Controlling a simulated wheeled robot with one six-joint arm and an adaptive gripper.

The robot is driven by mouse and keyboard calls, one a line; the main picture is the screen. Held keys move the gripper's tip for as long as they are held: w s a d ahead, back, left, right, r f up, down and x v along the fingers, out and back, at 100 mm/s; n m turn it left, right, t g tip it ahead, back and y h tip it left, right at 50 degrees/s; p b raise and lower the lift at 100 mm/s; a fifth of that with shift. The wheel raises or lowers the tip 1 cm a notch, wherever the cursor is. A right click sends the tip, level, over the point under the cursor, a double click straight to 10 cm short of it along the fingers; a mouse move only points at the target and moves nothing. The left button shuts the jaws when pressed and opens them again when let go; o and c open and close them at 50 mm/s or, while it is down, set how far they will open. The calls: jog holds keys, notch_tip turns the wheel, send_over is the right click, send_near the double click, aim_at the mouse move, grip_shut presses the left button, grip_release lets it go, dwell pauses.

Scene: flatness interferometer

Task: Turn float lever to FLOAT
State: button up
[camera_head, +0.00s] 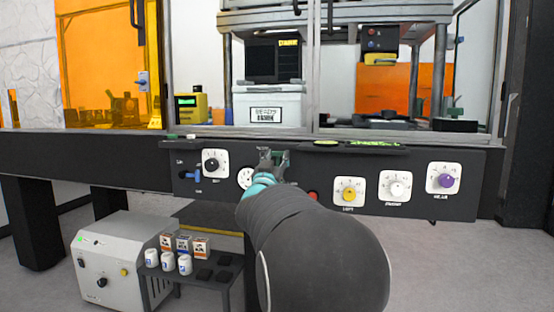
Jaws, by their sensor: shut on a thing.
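My gripper (273,157) is at the upper middle of the black control panel (222,197), between a white round gauge and a red button. Its jaws are shut on a small part at the panel, which looks to be the float lever. The jaws and my arm hide nearly all of this part, so its position and the FLOAT mark cannot be read. A separate small blue lever (190,175) sits at the panel's left end, with small labels above and below it.
The panel also carries a black knob (212,163), the gauge (245,178), the red button (313,195), and yellow (349,190), white (396,188) and purple (445,179) knobs. A grey box (112,262) and a low rack (222,284) with small bottles and boxes stand below left.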

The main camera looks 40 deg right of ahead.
jog(key=o, duration=1.1)
jog(key=shift+o, duration=0.2)
jog(key=shift+a, duration=0.1)
jog(key=v, duration=1.2)
jog(key=shift+f, duration=0.1)
